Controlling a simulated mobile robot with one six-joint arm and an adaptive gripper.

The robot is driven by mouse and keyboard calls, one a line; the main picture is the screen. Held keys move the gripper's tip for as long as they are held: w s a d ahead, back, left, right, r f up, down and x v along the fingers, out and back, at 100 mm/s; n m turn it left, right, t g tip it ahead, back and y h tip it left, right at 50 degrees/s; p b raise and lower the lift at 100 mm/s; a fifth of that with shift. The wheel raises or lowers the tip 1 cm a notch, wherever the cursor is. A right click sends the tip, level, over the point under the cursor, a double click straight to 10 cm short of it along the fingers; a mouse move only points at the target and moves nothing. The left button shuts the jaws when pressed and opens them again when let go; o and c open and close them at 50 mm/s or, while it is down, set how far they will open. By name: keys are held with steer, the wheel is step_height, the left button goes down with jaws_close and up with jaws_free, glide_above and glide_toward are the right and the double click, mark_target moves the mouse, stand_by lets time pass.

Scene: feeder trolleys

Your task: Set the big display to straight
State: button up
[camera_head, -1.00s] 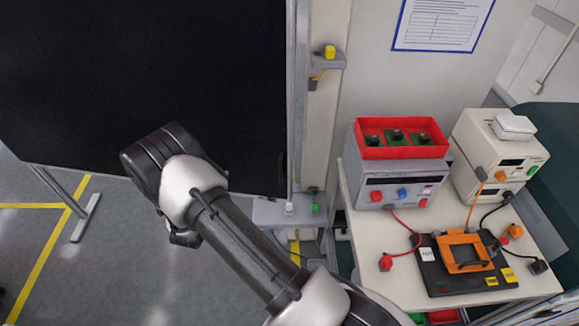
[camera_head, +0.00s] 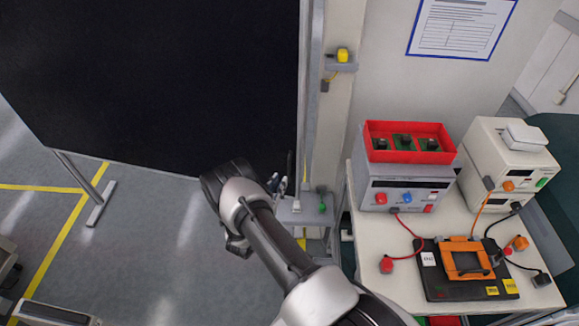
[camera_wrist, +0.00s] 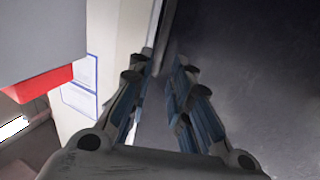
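The big display is a large black upright panel (camera_head: 150,80) filling the upper left of the head view. Its dark face (camera_wrist: 260,70) fills the right side of the wrist view. My gripper (camera_head: 283,174) is by the display's lower right edge in the head view, partly hidden behind my own wrist. In the wrist view my gripper (camera_wrist: 158,74) has its two fingers apart, with the pale edge strip of the display showing between and beyond them. Whether a finger touches the display cannot be told.
A pale post with a yellow-topped bracket (camera_head: 342,56) stands right of the display. A bench (camera_head: 375,285) to the right holds instruments, a red tray (camera_head: 408,142) and an orange fixture (camera_head: 465,258). A display leg (camera_head: 100,205) stands on the floor at left.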

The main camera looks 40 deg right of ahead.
glide_above(289, 181)
steer(key=shift+w+d+b, duration=0.3)
steer(key=shift+c, duration=0.3)
jaws_close()
stand_by(0.3)
